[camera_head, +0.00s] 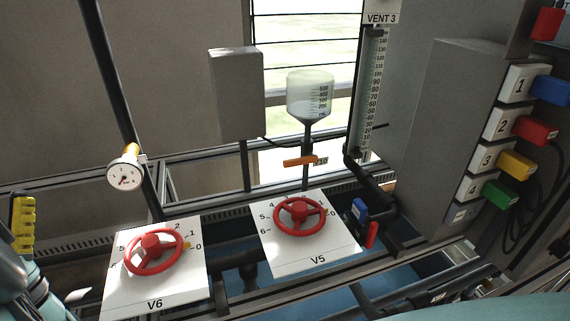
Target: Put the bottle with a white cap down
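No bottle with a white cap shows in the head view. My gripper is not in view either. Only teal and dark parts of my own body show at the lower left corner and along the bottom right edge. I cannot tell whether anything is held.
Red handwheels V6 (151,250) and V5 (299,215) sit on white panels. A pressure gauge (125,177), a grey box (236,93), a graduated vessel (310,95) and a scaled tube (370,95) stand behind. A grey cabinet (440,130) with numbered coloured plugs is at right.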

